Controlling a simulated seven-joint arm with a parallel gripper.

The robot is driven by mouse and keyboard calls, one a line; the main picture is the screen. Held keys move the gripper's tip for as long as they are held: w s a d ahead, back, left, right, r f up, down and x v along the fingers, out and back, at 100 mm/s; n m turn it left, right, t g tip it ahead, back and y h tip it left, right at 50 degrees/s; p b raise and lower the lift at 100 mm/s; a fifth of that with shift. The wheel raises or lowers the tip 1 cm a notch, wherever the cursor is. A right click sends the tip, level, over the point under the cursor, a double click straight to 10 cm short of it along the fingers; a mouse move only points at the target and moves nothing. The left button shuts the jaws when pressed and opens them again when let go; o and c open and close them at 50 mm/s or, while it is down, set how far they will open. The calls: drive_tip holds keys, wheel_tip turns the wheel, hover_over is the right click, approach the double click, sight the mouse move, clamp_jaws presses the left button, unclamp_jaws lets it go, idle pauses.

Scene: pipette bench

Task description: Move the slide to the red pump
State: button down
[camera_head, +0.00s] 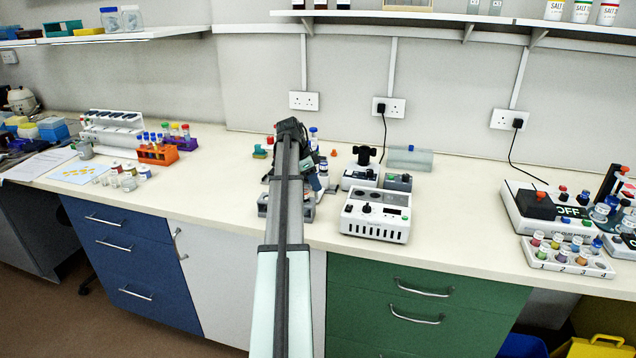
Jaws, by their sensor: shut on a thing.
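My arm reaches up the middle of the view over the bench. My gripper (309,170) is near the arm's far end, mostly hidden behind my own arm. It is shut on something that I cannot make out. I cannot pick out the slide in this view. I cannot tell for certain which thing is the red pump. A small red-topped item (270,141) shows just left of the arm's far end, and a small red spot (322,166) shows just right of it, by a blue-capped bottle (313,134).
A white control box (377,222) stands close right of my arm, with a black-knobbed device (361,172) behind it. An orange tube rack (157,154) and white rack (111,133) stand left. A device marked OFF (545,212) and a vial tray (567,261) stand right. Clear bench lies between.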

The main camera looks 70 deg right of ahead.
drive_tip(key=w, duration=2)
drive_tip(key=shift+w, duration=0.45)
drive_tip(key=c, duration=1.2)
unclamp_jaws()
drive_tip(key=o, duration=0.4)
drive_tip(key=shift+c, duration=0.2)
drive_tip(key=shift+r, duration=0.1)
drive_tip(key=v, duration=1.3)
drive_tip(key=shift+r, duration=0.3)
drive_tip(key=shift+a, duration=0.1)
drive_tip(key=shift+w+f, duration=0.1)
drive_tip(key=shift+w, duration=0.05)
